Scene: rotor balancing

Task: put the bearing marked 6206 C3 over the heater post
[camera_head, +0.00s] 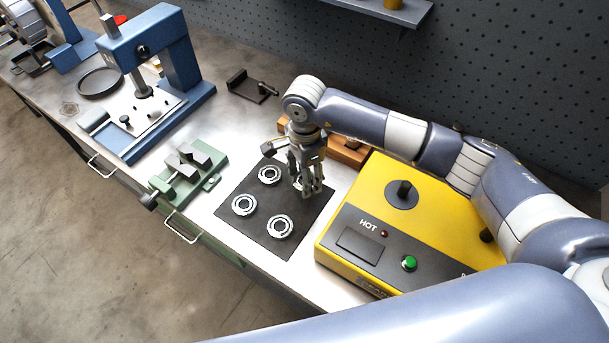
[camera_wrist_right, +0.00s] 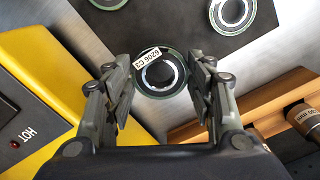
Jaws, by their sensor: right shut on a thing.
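My right gripper (camera_head: 311,192) points down at the back right corner of the dark mat. In the right wrist view its fingers (camera_wrist_right: 161,76) stand on both sides of a bearing (camera_wrist_right: 160,87), shut on it. The bearing's white label reads 6206 C3, upside down. In the head view the fingers mostly hide this bearing, and I cannot tell whether it is clear of the mat. The heater (camera_head: 340,222) is a yellow box to the right, marked HOT. Its black post (camera_head: 404,188) stands upright on a dark disc, with no bearing around it. My left gripper is not in view.
Three other bearings (camera_head: 269,174) (camera_head: 244,205) (camera_head: 280,227) lie on the mat (camera_head: 257,236). A wooden block (camera_head: 345,152) lies behind the gripper. A green vise (camera_head: 190,172) and a blue press (camera_head: 181,65) stand to the left.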

